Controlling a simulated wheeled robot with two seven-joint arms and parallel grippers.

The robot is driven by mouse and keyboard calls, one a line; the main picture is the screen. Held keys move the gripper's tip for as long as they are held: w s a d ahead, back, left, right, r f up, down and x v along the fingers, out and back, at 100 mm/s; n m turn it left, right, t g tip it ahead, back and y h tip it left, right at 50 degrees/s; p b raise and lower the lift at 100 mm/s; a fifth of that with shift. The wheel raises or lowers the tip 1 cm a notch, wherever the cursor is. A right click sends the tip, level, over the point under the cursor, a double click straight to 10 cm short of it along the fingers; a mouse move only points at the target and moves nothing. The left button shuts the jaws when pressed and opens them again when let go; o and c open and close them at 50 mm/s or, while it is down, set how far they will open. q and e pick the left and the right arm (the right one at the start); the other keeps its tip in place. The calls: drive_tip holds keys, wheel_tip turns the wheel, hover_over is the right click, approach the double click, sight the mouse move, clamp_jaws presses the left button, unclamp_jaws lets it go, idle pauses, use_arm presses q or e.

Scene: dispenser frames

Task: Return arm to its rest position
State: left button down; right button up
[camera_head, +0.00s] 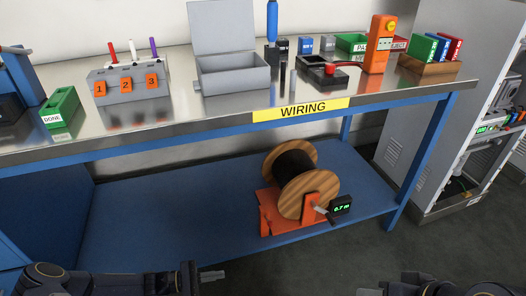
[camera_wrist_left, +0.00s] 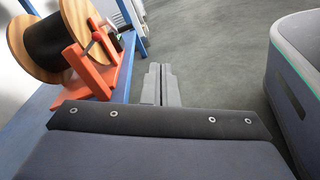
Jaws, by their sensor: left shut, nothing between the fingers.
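My left gripper (camera_head: 212,276) comes in low from the left in the head view, in front of the workbench's lower shelf. Its fingers point right and are shut together with nothing between them. In the left wrist view its fingers (camera_wrist_left: 160,84) stick out over the grey floor, beside the cable reel (camera_wrist_left: 68,35) and not touching it. My right arm (camera_head: 440,287) shows at the bottom right edge of the head view. Its gripper (camera_head: 369,292) is cut by the frame edge, so I cannot tell its jaws.
The reel (camera_head: 296,180) stands on the blue lower shelf (camera_head: 150,220) with a display reading 0.7 m. The bench top (camera_head: 215,105) holds a grey box, numbered dispenser, bins and an orange device. A grey cabinet (camera_head: 425,100) stands right. Floor (camera_head: 460,235) is clear at right.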

use_arm(q)
drive_tip(key=s+a+r+m+g+y, duration=0.25)
drive_tip(key=r+m+y, duration=0.2)
drive_tip(key=r, duration=0.65)
drive_tip(key=s+a+r+m+g+y, duration=0.25)
drive_tip(key=r+m+y, duration=0.2)
drive_tip(key=r, duration=0.65)
drive_tip(key=s+r+m+t+y, duration=0.25)
drive_tip(key=s+r, duration=0.25)
drive_tip(key=s, duration=0.3)
drive_tip(key=s+r+m+t+y, duration=0.2)
drive_tip(key=s+r+m+t, duration=0.15)
drive_tip(key=s+r, duration=0.3)
wheel_tip(320, 180, up, 30)
drive_tip(key=p, duration=3)
drive_tip(key=shift+s+a+n+t+p, duration=0.3)
drive_tip(key=shift+s+n, duration=0.1)
drive_tip(key=shift+s, duration=0.05)
